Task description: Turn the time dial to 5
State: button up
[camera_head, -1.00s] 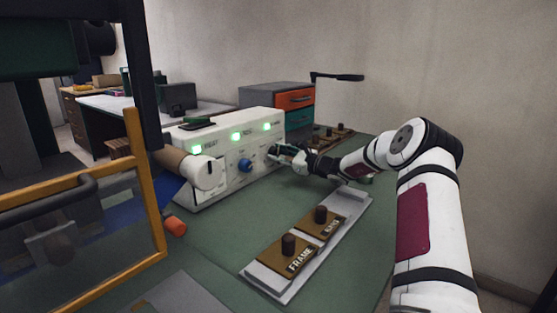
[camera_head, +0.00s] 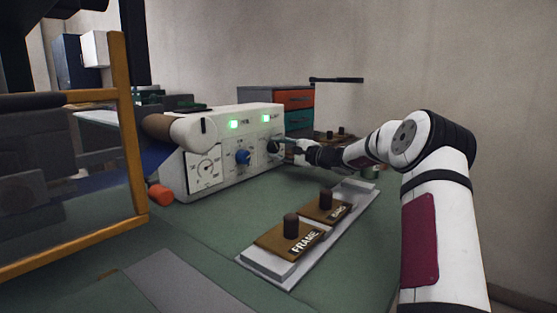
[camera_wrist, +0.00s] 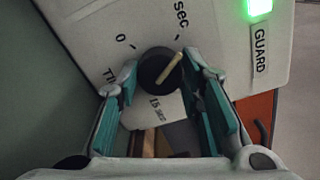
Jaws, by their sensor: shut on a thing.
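The time dial (camera_wrist: 158,70) is a round black knob with a cream pointer on the white machine's front, beside printed "0", "sec" and "15 sec" marks. Its pointer slants up and right toward the tick by "sec"; the number there is not readable. In the head view the dial (camera_head: 275,148) is at the right end of the white control panel (camera_head: 215,172), partly covered by my gripper (camera_head: 287,147). In the wrist view my gripper (camera_wrist: 161,75) has its teal-padded fingers on both sides of the knob, shut on it.
A blue knob (camera_head: 242,157) and a gauge (camera_head: 206,168) are left of the dial. Green lights glow above, one labelled GUARD (camera_wrist: 260,38). A tray (camera_head: 268,266) with FRAME and another labelled plate is in front. An orange-yellow frame (camera_head: 133,130) stands at the left.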

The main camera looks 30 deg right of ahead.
jog(key=shift+n+b, duration=0.6)
jog(key=shift+b, duration=0.1)
jog(key=o, duration=1.2)
jog(key=shift+c, duration=0.2)
jog(key=v, duration=1.2)
jog(key=shift+r, duration=0.1)
